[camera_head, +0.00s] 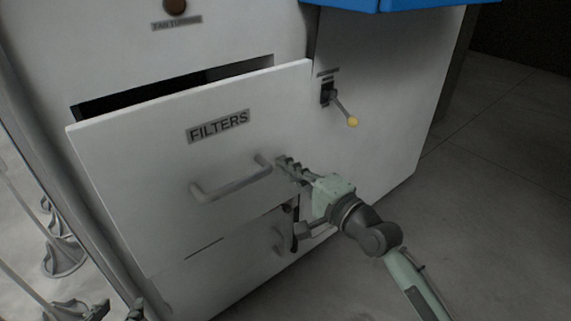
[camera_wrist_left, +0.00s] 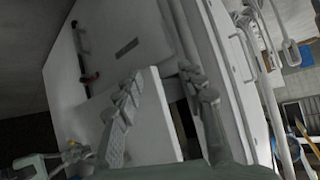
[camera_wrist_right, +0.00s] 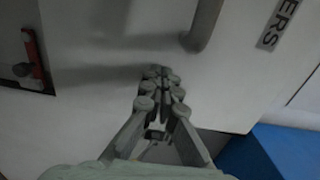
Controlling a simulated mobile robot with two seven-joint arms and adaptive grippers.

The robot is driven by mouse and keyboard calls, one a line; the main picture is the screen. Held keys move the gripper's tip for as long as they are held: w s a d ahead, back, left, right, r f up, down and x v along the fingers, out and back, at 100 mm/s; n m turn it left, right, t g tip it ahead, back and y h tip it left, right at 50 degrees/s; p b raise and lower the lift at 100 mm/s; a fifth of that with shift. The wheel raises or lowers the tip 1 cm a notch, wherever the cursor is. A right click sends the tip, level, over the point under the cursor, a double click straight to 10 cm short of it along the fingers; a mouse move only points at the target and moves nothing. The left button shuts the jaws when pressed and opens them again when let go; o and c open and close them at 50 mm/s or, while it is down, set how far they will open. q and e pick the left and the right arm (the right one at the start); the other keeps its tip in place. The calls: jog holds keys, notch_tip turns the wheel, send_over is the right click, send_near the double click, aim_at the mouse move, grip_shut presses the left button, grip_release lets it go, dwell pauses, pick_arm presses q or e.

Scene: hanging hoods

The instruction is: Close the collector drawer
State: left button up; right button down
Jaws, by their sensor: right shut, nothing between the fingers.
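The drawer front (camera_head: 130,150) is a white panel labelled FILTERS (camera_head: 218,125). It stands out from the white cabinet, with a dark gap (camera_head: 170,88) along its top. A grey bar handle (camera_head: 230,182) is on it. My right gripper (camera_head: 284,165) is shut and empty near the handle's right end; contact with the panel cannot be told. In the right wrist view its fingertips (camera_wrist_right: 158,74) are together below the handle (camera_wrist_right: 205,25). My left gripper (camera_head: 108,310) is low at the left, its fingers (camera_wrist_left: 158,80) spread apart, with a white panel (camera_wrist_left: 155,120) beyond them.
A lever with a yellow knob (camera_head: 352,122) is on the cabinet's right side. Another grey handle (camera_head: 279,239) shows below the drawer, partly behind my right arm. A blue part (camera_head: 410,4) is at the top. Grey floor (camera_head: 500,170) at the right is clear.

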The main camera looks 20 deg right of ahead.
aim_at(276, 157)
jog(key=shift+w+a, duration=0.1)
jog(key=shift+w, duration=0.25)
pick_arm(q)
jog(key=shift+r, duration=0.1)
pick_arm(e)
jog(key=p+x, duration=0.1)
jog(key=x, duration=0.2)
jog(key=shift+w+a+r+p, duration=0.15)
jog(key=shift+w+p, duration=0.15)
jog(key=shift+p, duration=0.1)
pick_arm(q)
jog(key=s+a+f+g+y, duration=0.1)
jog(key=s+a+f+g, duration=0.2)
jog(key=s+a, duration=0.2)
jog(key=s+a+f+n+g+y+p, duration=0.1)
jog(key=s+a+f+g+y, duration=0.1)
jog(key=s+a+f+g, duration=0.1)
jog(key=s+a+g, duration=0.1)
jog(key=s+a, duration=0.1)
jog(key=s, duration=0.1)
jog(key=shift+s+n, duration=0.3)
jog(key=shift+s, duration=0.05)
pick_arm(e)
jog(key=x, duration=0.6)
jog(key=shift+w, duration=0.15)
pick_arm(q)
jog(key=shift+f, duration=0.1)
